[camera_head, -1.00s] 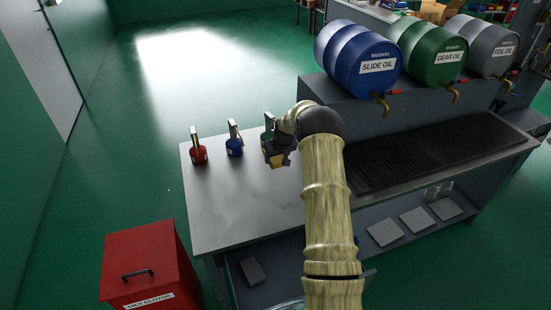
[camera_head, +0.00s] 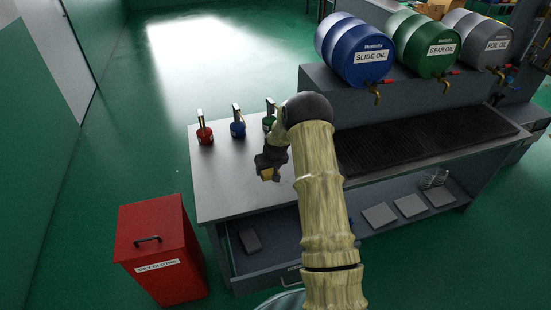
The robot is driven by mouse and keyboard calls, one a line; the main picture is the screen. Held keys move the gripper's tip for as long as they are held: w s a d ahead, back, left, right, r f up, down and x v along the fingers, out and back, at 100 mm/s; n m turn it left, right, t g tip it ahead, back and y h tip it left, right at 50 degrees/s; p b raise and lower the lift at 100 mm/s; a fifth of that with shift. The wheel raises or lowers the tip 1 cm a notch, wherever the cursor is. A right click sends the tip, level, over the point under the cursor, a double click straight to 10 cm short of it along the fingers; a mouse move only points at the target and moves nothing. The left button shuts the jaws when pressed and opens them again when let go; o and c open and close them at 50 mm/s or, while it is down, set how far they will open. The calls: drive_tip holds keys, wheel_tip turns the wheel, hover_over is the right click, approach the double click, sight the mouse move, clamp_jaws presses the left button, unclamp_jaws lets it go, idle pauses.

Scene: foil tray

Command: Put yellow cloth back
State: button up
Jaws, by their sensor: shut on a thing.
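My gripper (camera_head: 268,166) is over the left part of the grey workbench (camera_head: 220,190), in front of the green oil can (camera_head: 269,122). It is shut on a small yellow cloth (camera_head: 266,175), which hangs below the fingers. The fingers are small and dark here, and most of the cloth is hidden by them. I cannot tell whether the cloth touches the bench top.
A red oil can (camera_head: 205,135) and a blue one (camera_head: 237,129) stand at the bench's left back. A lidded red bin (camera_head: 155,230) stands on the floor at left. Large oil drums (camera_head: 357,50) and a dark grate (camera_head: 420,145) are to the right. Below is an open drawer or shelf (camera_head: 275,235).

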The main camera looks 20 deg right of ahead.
drive_tip(key=s+a+f+b, duration=0.5)
drive_tip(key=s+a+f, duration=0.1)
drive_tip(key=s, duration=0.3)
drive_tip(key=s+a+f+b, duration=0.5)
drive_tip(key=s+a+f, duration=0.1)
drive_tip(key=s+f, duration=0.3)
drive_tip(key=shift+s+f, duration=0.15)
drive_tip(key=shift+s, duration=0.65)
drive_tip(key=shift+a, duration=0.2)
